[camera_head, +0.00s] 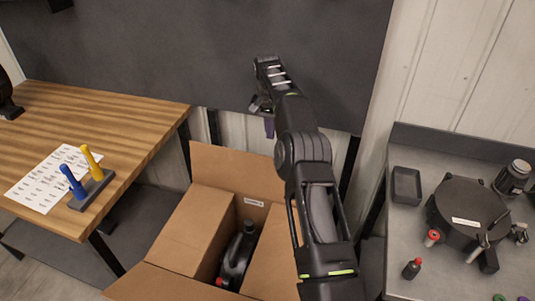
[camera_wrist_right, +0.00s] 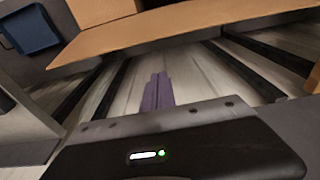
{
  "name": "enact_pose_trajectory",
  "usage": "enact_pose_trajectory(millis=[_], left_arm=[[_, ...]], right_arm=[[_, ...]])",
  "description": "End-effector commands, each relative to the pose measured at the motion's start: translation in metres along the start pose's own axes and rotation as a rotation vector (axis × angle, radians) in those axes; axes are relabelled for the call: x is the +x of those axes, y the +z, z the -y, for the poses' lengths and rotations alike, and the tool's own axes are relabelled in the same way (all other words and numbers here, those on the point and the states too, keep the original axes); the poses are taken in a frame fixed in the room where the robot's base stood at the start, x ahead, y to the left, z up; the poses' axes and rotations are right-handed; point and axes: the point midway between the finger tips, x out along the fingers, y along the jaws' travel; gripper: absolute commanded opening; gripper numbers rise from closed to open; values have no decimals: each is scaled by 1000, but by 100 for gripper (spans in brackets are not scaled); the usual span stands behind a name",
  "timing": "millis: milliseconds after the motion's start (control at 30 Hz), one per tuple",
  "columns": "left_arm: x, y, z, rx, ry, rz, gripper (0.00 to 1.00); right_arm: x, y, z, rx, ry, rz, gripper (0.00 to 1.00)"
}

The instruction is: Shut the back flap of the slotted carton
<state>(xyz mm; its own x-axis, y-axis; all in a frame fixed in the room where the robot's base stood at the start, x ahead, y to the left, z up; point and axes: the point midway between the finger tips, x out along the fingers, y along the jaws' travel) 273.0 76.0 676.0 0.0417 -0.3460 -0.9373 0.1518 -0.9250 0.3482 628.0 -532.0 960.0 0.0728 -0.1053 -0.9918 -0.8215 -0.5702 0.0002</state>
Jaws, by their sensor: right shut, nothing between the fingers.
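The open slotted carton (camera_head: 165,285) stands low in the middle of the head view, with a dark bottle (camera_head: 237,257) inside. Its back flap (camera_head: 225,168) stands raised at the far side, partly hidden by my right arm. My right gripper (camera_head: 268,127) is beyond the flap, on its far side, shut and empty with purple fingertips. In the right wrist view the shut fingertips (camera_wrist_right: 158,90) point toward a long brown cardboard edge (camera_wrist_right: 180,38), with a small gap in the picture; contact cannot be told. My left gripper is not in view.
A wooden table (camera_head: 120,115) at left bears a sheet (camera_head: 40,180) and a holder with blue and yellow pegs (camera_head: 92,190). A grey bench (camera_head: 405,225) at right bears a round black device (camera_head: 468,212), a tray (camera_head: 406,186) and small bottles. A dark panel (camera_head: 190,50) rises behind.

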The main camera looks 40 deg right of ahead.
Motion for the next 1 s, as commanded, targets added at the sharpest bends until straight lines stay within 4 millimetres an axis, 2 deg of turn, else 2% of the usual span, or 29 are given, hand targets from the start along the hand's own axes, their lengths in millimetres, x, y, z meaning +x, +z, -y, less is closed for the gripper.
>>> enact_pose_trajectory(millis=[33, 67, 267, 700, 1000], left_arm=[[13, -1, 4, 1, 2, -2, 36], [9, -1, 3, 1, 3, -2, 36], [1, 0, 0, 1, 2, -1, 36], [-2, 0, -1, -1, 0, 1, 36], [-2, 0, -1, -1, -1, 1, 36]], right_arm=[[19, 1, 0, 1, 0, 2, 0], [21, 1, -1, 1, 0, 3, 0], [61, 1, -1, 0, 2, 5, 0], [46, 32, 0, -1, 0, 0, 0], [46, 38, 0, 0, -1, 0, 0]])
